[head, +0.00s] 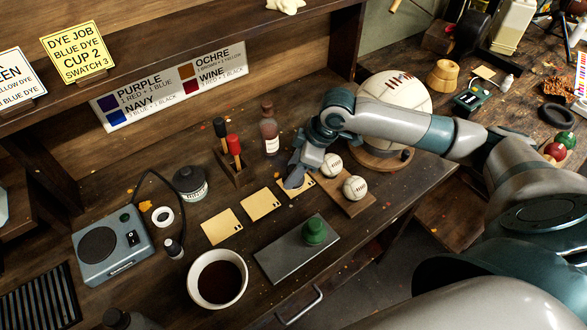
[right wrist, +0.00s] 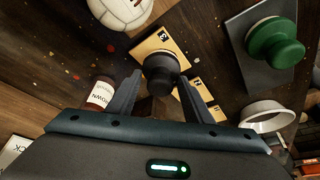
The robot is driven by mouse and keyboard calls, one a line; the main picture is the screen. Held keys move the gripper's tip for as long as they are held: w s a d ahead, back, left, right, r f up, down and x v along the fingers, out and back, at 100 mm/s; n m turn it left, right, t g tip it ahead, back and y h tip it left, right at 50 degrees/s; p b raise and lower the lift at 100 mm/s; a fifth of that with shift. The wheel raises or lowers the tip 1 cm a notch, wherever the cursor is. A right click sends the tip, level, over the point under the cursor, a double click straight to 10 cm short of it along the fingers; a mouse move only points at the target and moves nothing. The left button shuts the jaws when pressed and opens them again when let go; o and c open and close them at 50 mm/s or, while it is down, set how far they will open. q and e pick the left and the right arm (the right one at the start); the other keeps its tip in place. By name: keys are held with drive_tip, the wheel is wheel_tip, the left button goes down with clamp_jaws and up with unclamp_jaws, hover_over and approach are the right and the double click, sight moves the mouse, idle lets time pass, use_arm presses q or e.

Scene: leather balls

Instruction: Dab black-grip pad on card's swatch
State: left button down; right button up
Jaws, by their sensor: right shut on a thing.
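My right gripper (head: 297,180) points down at the right-hand card of the row. In the right wrist view its fingers (right wrist: 158,98) are shut on the black-grip pad (right wrist: 160,76), whose pale pad edge faces the card. The card marked 3 (right wrist: 148,45) lies under and beside the pad; it also shows in the head view (head: 310,187), partly hidden by the gripper. I cannot tell whether pad and card touch. The pad is hidden in the head view. Two more tan cards, middle (head: 261,204) and left (head: 222,227), lie in line. My left gripper is not in view.
A green-grip pad (head: 314,231) stands on a grey plate (head: 275,262). A white bowl (head: 190,283) holds dark liquid. Two balls (head: 354,188) sit on a board right of the cards. A handle rack (head: 235,170) and brown bottle (head: 269,132) stand behind. A sign (head: 78,52) reads blue dye, cup 2, swatch 3.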

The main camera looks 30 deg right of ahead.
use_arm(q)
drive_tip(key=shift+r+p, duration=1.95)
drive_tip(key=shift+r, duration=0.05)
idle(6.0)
